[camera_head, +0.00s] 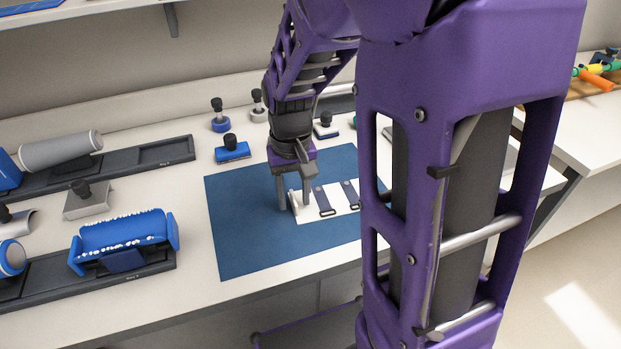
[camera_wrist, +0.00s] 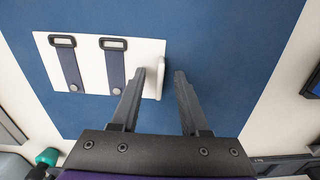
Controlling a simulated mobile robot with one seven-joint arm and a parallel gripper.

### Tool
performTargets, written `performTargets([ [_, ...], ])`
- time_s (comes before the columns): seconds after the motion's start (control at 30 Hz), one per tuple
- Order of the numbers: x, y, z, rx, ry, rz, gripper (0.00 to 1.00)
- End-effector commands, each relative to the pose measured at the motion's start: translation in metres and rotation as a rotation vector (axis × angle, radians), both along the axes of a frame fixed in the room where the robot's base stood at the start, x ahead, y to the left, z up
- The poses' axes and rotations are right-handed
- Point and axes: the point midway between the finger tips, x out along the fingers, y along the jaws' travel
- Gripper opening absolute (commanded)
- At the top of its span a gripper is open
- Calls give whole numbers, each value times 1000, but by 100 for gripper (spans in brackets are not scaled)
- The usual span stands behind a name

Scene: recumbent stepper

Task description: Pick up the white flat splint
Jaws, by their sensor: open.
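The white flat splint (camera_head: 334,212) lies on the blue mat, with two dark straps ending in buckles across it. It also shows in the wrist view (camera_wrist: 96,75), with an upright white lip at its right end. My gripper (camera_head: 295,206) is open and points down at the splint's left end in the head view. In the wrist view the fingertips of my gripper (camera_wrist: 160,72) stand on either side of the lip, with visible space between them and no clear contact. My arm hides the splint's right end in the head view.
The blue mat (camera_head: 240,235) is mostly bare around the splint. A blue padded roll (camera_head: 122,233) sits on a dark rack at the left, and a grey roll (camera_head: 62,150) lies behind it. Small knobbed blocks, one of them blue (camera_head: 232,152), stand behind the mat.

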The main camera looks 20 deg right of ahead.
Motion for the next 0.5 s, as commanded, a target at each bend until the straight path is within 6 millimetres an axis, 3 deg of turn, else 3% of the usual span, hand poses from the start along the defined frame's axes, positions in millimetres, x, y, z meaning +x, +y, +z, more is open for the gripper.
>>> performTargets([
  [0.13,0,0,1,0,0,0,45],
  [0.37,0,0,1,0,0,0,4],
  [0.5,0,0,1,0,0,0,0],
])
